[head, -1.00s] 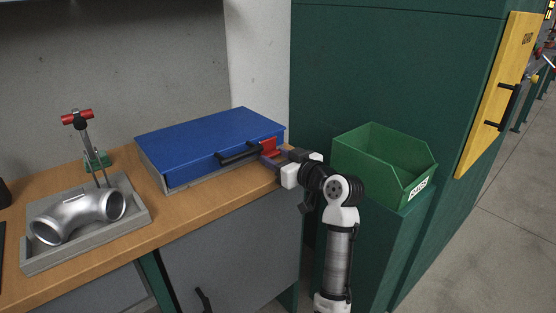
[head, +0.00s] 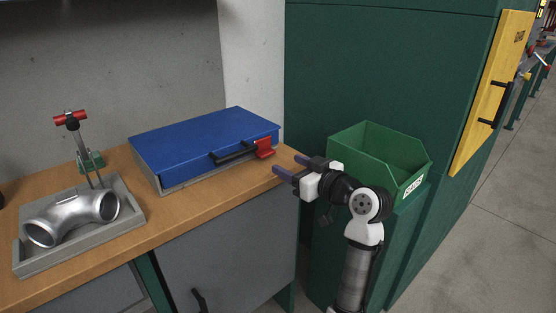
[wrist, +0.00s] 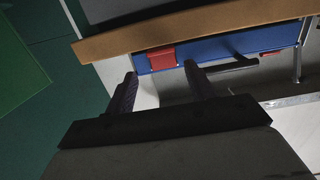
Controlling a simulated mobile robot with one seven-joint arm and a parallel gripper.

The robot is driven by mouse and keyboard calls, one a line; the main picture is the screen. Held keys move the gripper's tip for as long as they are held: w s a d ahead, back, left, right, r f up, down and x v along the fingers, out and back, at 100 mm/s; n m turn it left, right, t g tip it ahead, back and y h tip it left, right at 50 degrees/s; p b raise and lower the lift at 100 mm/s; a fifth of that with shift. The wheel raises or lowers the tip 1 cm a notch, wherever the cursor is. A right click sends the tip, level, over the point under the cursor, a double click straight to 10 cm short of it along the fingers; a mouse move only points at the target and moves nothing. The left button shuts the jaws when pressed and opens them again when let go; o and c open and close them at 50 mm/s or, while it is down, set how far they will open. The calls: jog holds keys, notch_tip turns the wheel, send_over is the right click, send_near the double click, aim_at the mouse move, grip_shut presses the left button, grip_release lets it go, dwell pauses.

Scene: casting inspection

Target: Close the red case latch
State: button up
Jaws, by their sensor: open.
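The blue case (head: 205,140) lies on the wooden bench with its lid down. Its red latch (head: 264,147) is at the right end of the front, beside the black handle (head: 233,153). In the wrist view the red latch (wrist: 161,59) shows as a block against the blue case (wrist: 210,53); I cannot tell whether it is fully closed. My gripper (head: 286,164) is open and empty, to the right of the latch and apart from it. In the wrist view my gripper's fingers (wrist: 160,72) are spread, with the latch beyond the gap between them.
A second red piece (wrist: 269,53) shows on the case beyond the handle. A grey tray (head: 137,216) with a metal pipe elbow (head: 72,218) and a red-handled clamp (head: 80,150) stand to the left. A green bin (head: 380,160) is close behind my gripper. The bench edge (head: 215,213) runs below.

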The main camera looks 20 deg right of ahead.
jog(key=v, duration=0.6)
jog(key=shift+s, duration=0.2)
jog(key=shift+d, duration=0.1)
